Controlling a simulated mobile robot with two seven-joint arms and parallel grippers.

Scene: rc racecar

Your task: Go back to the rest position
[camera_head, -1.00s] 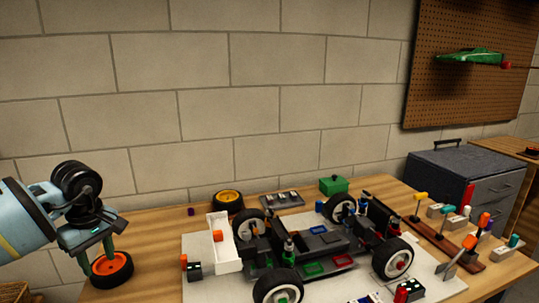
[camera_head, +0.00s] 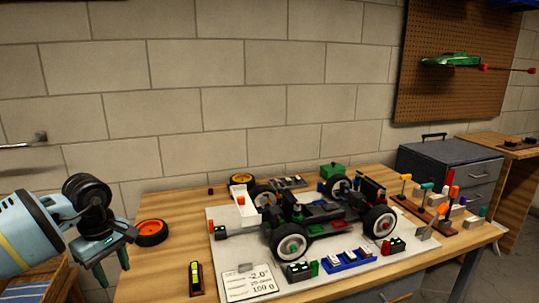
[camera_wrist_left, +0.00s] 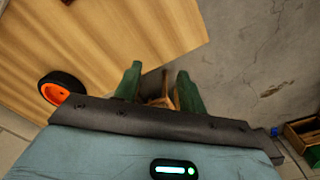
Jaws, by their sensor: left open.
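My left gripper (camera_head: 112,272) is at the left in the head view, pointing down beside the left edge of the wooden workbench (camera_head: 160,272). Its green fingers are apart with nothing between them, and they also show in the left wrist view (camera_wrist_left: 158,88). A black tire with an orange rim (camera_head: 151,232) lies on the bench to the right of the gripper, apart from it. It also shows in the left wrist view (camera_wrist_left: 61,89). My right gripper is not in view.
An RC car chassis (camera_head: 318,218) stands on a pale mat (camera_head: 222,256) at the bench middle. A yellow-rimmed wheel (camera_head: 242,179) lies behind it. A small black block with a yellow-green part (camera_head: 195,278) is near the front. Tools (camera_head: 440,205) stand at the right.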

